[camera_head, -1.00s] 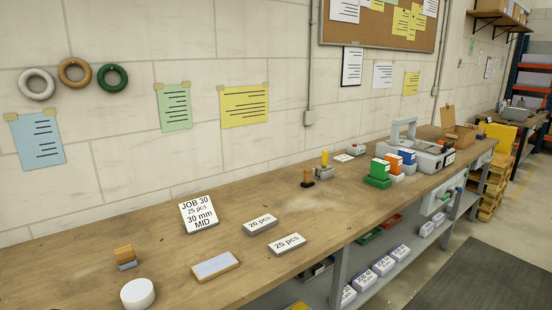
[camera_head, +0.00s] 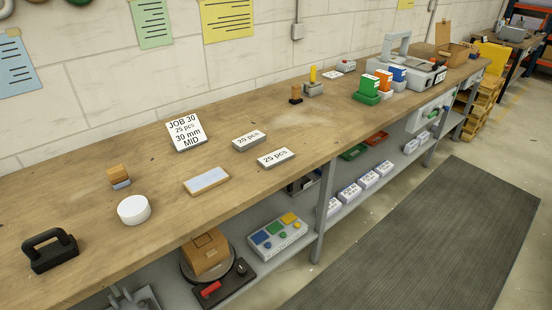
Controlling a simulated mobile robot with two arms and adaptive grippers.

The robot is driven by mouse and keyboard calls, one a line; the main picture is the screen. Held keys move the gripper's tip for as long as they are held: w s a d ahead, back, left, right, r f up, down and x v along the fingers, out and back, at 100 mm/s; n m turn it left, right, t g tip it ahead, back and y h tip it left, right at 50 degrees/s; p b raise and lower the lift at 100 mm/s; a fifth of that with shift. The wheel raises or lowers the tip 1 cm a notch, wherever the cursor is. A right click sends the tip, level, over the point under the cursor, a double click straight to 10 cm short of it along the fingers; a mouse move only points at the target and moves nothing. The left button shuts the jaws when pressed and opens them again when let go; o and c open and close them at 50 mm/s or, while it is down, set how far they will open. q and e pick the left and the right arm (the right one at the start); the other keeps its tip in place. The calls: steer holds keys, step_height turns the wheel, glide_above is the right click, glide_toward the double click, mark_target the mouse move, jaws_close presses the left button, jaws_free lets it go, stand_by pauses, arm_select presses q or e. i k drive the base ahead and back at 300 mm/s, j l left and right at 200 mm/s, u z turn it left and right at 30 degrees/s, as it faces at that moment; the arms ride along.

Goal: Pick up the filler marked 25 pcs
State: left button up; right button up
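Two pale blocks with white labelled tops lie on the wooden workbench. The front block (camera_head: 276,158) reads "25 pcs". The block behind it (camera_head: 249,141) also has a "pcs" label, but its number is too small to read surely. A tilted white job card (camera_head: 186,133) stands to their left and reads "JOB 30, 25 pcs, 30 mm, MID". Neither of my grippers is in view.
On the bench (camera_head: 110,245) are a flat wood-framed pad (camera_head: 206,180), a white round disc (camera_head: 134,210), a small wooden block (camera_head: 119,174) and a black handled tool (camera_head: 50,251). Green, orange and blue boxes (camera_head: 368,86) stand further right. A lower shelf holds a control panel (camera_head: 281,232).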

mark_target(271, 160)
steer(key=i+l, duration=0.1)
steer(key=i, duration=0.75)
